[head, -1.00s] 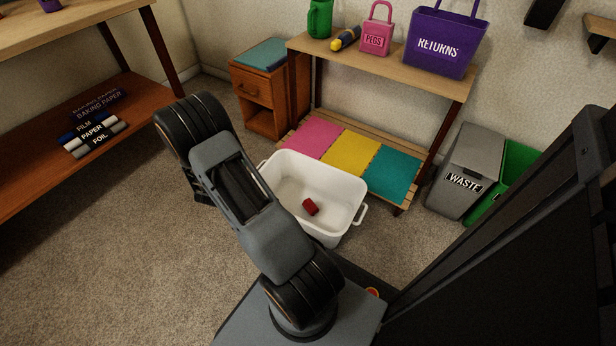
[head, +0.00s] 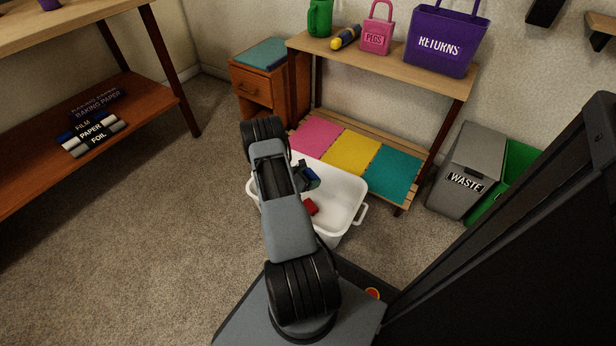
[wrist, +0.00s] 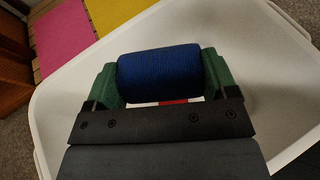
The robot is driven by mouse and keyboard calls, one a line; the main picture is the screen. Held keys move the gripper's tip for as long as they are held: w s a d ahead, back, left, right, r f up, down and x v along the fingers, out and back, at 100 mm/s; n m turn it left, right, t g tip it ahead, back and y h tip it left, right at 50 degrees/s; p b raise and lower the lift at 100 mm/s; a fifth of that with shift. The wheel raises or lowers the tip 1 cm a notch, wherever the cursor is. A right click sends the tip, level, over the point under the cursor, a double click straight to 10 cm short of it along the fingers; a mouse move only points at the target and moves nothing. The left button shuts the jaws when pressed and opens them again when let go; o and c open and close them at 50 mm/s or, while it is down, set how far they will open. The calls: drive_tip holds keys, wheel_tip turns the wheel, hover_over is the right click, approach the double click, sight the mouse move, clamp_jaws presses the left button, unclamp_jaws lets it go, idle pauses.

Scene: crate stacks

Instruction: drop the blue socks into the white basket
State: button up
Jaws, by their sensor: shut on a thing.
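The blue socks (wrist: 160,73) are a rolled blue knit bundle, held between the green fingers of my gripper (wrist: 160,80) in the wrist view. In the head view my gripper (head: 308,178) is partly hidden by my arm, with a bit of the blue socks (head: 313,181) showing. The white basket (head: 345,205) stands on the carpet, and the socks are over its opening. It also fills much of the wrist view (wrist: 70,110). A small red item (head: 311,207) lies inside the basket.
Behind the basket is a low shelf with pink, yellow and teal mats (head: 350,152). A grey waste bin (head: 465,172) stands to the right, and a wooden cabinet (head: 258,90) at the back left. Open carpet (head: 150,220) lies to the left.

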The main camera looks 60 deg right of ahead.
wheel_tip(320, 180, down, 5)
drive_tip(key=b, duration=0.3)
drive_tip(key=shift+f, duration=0.1)
drive_tip(key=o, duration=0.8)
drive_tip(key=p+v, duration=0.4)
drive_tip(key=v, duration=1)
drive_tip(key=shift+f+p, duration=0.1)
drive_tip(key=shift+p, duration=0.3)
